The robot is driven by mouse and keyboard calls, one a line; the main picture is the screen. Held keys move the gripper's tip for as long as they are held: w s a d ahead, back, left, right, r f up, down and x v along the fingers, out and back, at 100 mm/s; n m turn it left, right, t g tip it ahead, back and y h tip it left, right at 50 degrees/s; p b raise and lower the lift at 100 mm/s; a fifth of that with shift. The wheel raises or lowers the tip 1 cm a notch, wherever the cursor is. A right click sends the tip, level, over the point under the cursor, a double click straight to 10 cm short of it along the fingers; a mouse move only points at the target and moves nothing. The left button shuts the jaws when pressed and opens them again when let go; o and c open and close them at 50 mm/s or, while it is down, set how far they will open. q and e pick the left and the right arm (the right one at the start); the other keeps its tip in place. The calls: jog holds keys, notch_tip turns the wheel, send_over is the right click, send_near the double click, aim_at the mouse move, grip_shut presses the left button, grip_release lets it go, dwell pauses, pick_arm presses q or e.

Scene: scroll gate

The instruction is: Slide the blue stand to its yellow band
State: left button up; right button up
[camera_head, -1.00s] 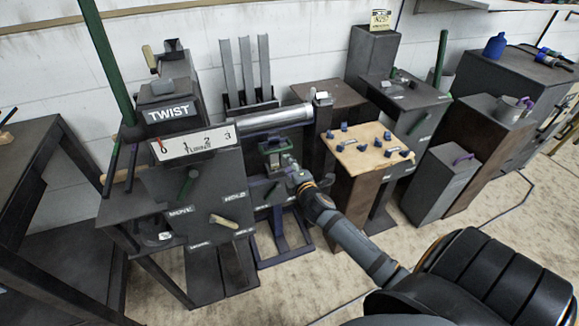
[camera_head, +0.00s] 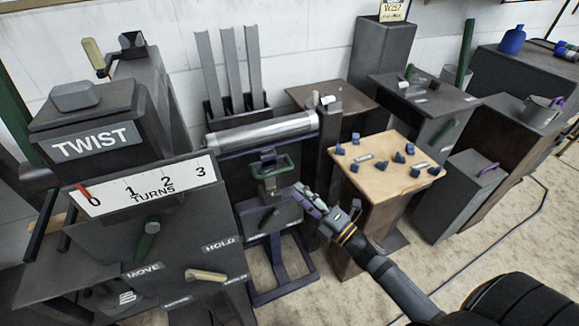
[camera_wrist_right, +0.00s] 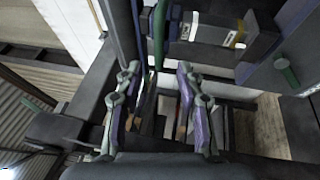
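The blue stand (camera_head: 283,283), a dark navy frame with feet on the floor, is below the silver roller in the head view. A green handle (camera_head: 271,168) is on the part above it; a green bar, likely this handle, also shows in the wrist view (camera_wrist_right: 159,35). My right gripper (camera_head: 300,190) is just below and right of the handle. Its purple-padded fingers are apart in the wrist view (camera_wrist_right: 158,75), with the green bar ahead of the gap; I see no grip on it. A small yellow strip (camera_wrist_right: 240,33) ends a white label in the wrist view. My left gripper is out of view.
A silver roller (camera_head: 262,132) spans above the stand. The TWIST box and turns panel (camera_head: 150,187) stand at left. A wooden-topped table (camera_head: 372,190) with small blue pieces is close on the right.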

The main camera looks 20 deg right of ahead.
aim_at(275, 172)
jog(key=p+x, duration=0.2)
jog(key=x, duration=0.8)
jog(key=shift+w+a, duration=0.15)
jog(key=shift+w, duration=0.05)
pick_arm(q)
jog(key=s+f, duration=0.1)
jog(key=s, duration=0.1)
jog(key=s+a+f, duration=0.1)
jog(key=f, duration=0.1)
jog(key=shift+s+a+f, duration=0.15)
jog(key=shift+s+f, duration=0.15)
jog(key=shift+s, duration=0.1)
pick_arm(e)
jog(key=shift+c, duration=0.2)
grip_shut()
